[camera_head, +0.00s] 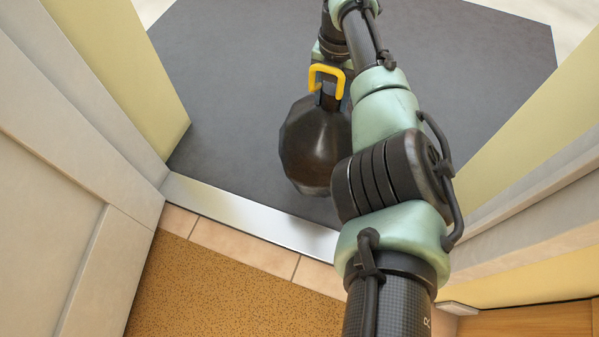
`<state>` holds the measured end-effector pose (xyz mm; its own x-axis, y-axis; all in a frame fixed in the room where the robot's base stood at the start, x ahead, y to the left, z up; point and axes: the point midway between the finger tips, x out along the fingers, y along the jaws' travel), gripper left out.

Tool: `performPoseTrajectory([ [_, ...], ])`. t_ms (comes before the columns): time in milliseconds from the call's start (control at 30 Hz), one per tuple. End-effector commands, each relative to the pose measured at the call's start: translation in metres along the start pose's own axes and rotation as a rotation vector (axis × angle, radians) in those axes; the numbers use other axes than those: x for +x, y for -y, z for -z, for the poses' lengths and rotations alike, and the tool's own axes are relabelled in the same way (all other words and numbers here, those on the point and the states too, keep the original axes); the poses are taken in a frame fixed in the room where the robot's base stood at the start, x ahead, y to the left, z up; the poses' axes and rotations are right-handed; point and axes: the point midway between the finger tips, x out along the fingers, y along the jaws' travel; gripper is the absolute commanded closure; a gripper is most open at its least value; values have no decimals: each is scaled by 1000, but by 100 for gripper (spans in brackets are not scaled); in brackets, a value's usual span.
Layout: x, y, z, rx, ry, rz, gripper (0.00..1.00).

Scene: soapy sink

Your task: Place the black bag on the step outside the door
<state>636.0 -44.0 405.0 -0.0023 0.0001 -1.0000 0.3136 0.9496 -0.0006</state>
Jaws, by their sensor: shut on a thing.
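The black bag (309,150) is a dark, rounded, faceted sack with a yellow handle (326,76) at its top. My gripper (330,72) is shut on the bag at the handle, and the bag hangs upright beneath it. The fingertips are mostly hidden behind the handle and my arm. The step (230,70) is the dark grey slab beyond the doorway. The bag is over the step, past the threshold. I cannot tell whether its bottom touches the slab.
A metal threshold strip (250,217) crosses the doorway, with tiles (240,248) and a brown speckled mat (230,290) on the near side. A pale door (70,180) stands at the left, a door frame (540,200) at the right. The slab left of the bag is clear.

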Motion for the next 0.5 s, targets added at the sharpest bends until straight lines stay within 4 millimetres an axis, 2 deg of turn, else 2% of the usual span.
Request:
performPoseTrajectory([
  [33,6,2,-4,-2,9,-1,100],
  [367,21,7,-8,-7,8,-3,100],
  [500,38,7,-8,-7,6,-1,100],
])
